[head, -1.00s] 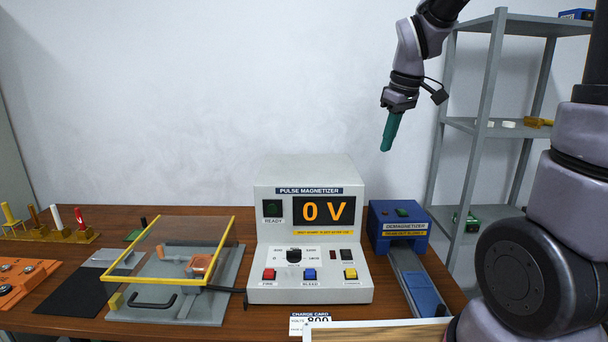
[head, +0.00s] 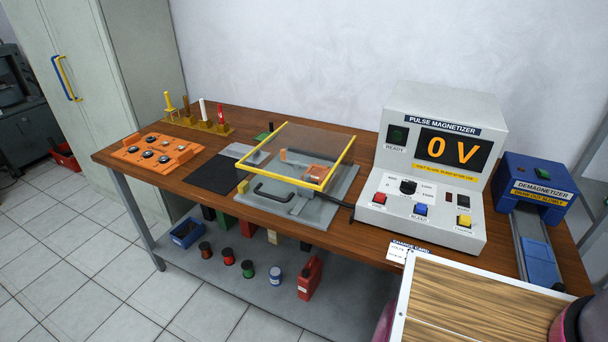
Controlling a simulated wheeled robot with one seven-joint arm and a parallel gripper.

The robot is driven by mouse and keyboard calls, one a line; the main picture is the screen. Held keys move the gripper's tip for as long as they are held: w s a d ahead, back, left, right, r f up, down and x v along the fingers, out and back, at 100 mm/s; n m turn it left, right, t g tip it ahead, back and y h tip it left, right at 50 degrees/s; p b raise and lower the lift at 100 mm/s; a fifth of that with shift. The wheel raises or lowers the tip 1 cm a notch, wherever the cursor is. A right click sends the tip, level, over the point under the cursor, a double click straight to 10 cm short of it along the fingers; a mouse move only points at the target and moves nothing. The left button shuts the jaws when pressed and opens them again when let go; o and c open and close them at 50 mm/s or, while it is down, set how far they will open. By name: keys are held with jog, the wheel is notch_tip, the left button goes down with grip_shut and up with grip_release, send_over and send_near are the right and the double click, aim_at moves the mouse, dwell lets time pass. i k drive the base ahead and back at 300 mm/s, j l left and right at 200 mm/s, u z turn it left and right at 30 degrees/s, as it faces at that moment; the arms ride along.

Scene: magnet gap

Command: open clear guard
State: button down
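The clear guard (head: 312,139) is a transparent panel in a yellow frame. It lies over the grey fixture plate (head: 306,211) on the wooden bench, tilted slightly. A black handle (head: 268,195) shows at the fixture's front left. An orange-brown part (head: 323,174) shows under the guard. My gripper is out of the head view now, so its state is hidden.
The pulse magnetizer (head: 447,120) stands right of the guard, reading 0 V. The demagnetizer (head: 538,188) is farther right. A black mat (head: 212,174) and orange tray (head: 157,150) lie left. A wood-grained board (head: 470,305) fills the front right.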

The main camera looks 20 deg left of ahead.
aim_at(238, 165)
jog(key=u, duration=1.6)
jog(key=l+u, duration=0.3)
jog(key=k+u, duration=0.15)
jog(key=u, duration=0.2)
